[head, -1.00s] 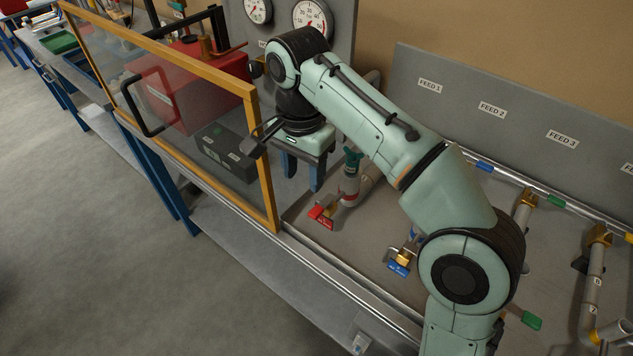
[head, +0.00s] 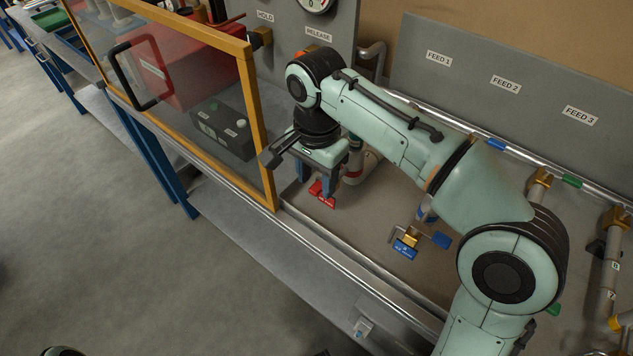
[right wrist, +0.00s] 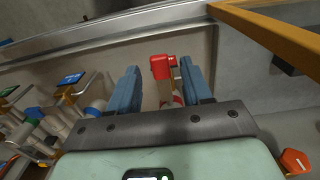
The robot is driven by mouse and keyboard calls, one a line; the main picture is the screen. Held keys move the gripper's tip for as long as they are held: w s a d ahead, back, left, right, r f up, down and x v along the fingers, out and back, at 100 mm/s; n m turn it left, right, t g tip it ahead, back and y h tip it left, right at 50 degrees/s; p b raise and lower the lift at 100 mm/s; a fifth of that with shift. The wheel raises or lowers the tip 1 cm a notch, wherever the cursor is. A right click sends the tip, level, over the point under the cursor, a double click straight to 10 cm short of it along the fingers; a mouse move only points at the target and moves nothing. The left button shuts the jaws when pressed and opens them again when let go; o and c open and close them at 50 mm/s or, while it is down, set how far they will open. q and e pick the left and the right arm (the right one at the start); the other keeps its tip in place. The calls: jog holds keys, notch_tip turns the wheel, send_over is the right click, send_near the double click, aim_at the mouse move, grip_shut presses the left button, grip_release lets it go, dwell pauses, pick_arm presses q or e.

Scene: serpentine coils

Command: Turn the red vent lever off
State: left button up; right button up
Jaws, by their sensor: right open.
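A red piece with white lettering (head: 322,193), which looks like the red vent lever or its tag, sits low over the grey bench tray below my right gripper. In the right wrist view a red block-shaped handle (right wrist: 163,67) stands between the two blue fingers, with a gap on each side. My right gripper (head: 321,180) points down and is open; it also shows in the right wrist view (right wrist: 160,75). The gripper partly hides the red piece and the pipe behind it in the head view. My left gripper is not in view.
A yellow-framed clear panel (head: 262,140) rises close on the left. Pipes (head: 612,270) stand at the far right. Bare tray floor lies in front.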

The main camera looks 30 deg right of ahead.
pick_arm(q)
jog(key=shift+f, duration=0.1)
pick_arm(e)
jog(key=shift+f, duration=0.4)
grip_shut()
jog(key=shift+n, duration=0.3)
pick_arm(q)
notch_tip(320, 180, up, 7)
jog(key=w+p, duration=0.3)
jog(key=p, duration=0.3)
pick_arm(e)
jog(key=s+d+n, duration=0.2)
jog(key=d+n, duration=0.4)
jog(key=n, duration=1.1)
jog(key=shift+s+d, duration=0.15)
jog(key=shift+s, duration=0.1)
jog(key=shift+n, duration=0.4)
